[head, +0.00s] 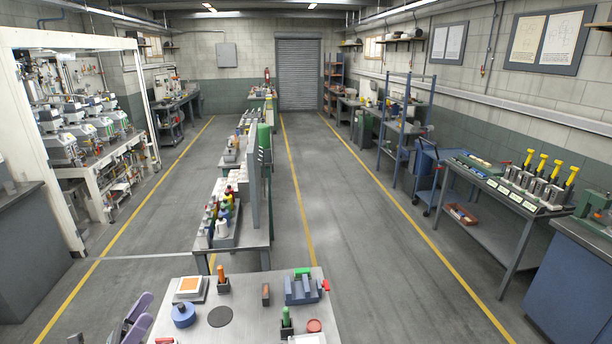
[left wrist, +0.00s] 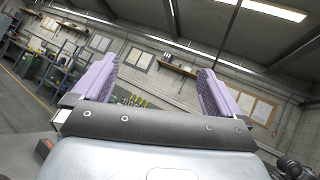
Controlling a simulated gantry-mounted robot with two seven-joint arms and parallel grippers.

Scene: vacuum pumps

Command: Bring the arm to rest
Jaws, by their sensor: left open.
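My left gripper (head: 136,318) shows at the bottom left of the head view, beside the left edge of the near table (head: 239,293). Its two purple fingers are spread apart. In the left wrist view the open left gripper (left wrist: 156,85) points up toward the far wall and ceiling, with nothing between its fingers. My right gripper is in neither view.
The near table holds a blue round part (head: 183,315), a dark disc (head: 220,317), an orange-topped block (head: 189,286), a blue-grey fixture (head: 302,289) and a red round part (head: 314,326). A long bench (head: 257,237) stands behind.

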